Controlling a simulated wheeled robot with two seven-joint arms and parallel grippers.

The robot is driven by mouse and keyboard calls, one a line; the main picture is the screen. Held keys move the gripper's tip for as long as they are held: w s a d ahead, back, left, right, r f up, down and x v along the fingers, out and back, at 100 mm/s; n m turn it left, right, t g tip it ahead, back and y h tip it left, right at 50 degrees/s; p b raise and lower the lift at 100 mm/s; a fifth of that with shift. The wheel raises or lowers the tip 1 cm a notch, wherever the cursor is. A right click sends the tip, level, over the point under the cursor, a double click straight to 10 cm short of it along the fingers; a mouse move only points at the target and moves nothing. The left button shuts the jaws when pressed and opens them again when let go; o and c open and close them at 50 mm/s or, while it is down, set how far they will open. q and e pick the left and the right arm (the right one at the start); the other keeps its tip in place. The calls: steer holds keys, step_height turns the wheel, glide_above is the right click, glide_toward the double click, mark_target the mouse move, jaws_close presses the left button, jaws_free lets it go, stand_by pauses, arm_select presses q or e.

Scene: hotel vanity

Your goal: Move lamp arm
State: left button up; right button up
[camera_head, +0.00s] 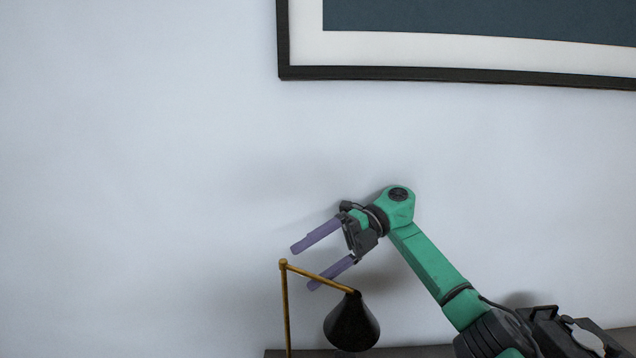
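The lamp has a thin brass upright post (286,315) and a brass arm (318,278) that slopes down to the right from the joint at the post's top. A black cone shade (351,324) hangs from the arm's right end. My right gripper (303,267) is open, with its two purple fingers spread and pointing left and down. The upper finger is above the lamp's top joint; the lower finger shows just behind or beside the brass arm. I cannot tell whether it touches. Nothing is between the fingers. My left gripper is not in view. The lamp's base is hidden below the frame.
A dark ledge (420,351) runs along the bottom edge behind the lamp. A large black-framed picture (450,75) hangs on the pale wall (130,180) at the upper right. The space left of the lamp is clear.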

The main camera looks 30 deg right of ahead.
steer(key=shift+n+y, duration=0.6)
steer(key=shift+y, duration=0.2)
steer(key=r, duration=0.5)
steer(key=s+r+p, duration=0.1)
steer(key=r, duration=1)
steer(key=shift+s+a+r, duration=0.15)
steer(key=shift+r, duration=0.25)
steer(key=shift+c, duration=1.1)
steer(key=shift+f, duration=0.1)
jaws_close()
steer(key=shift+f, duration=0.15)
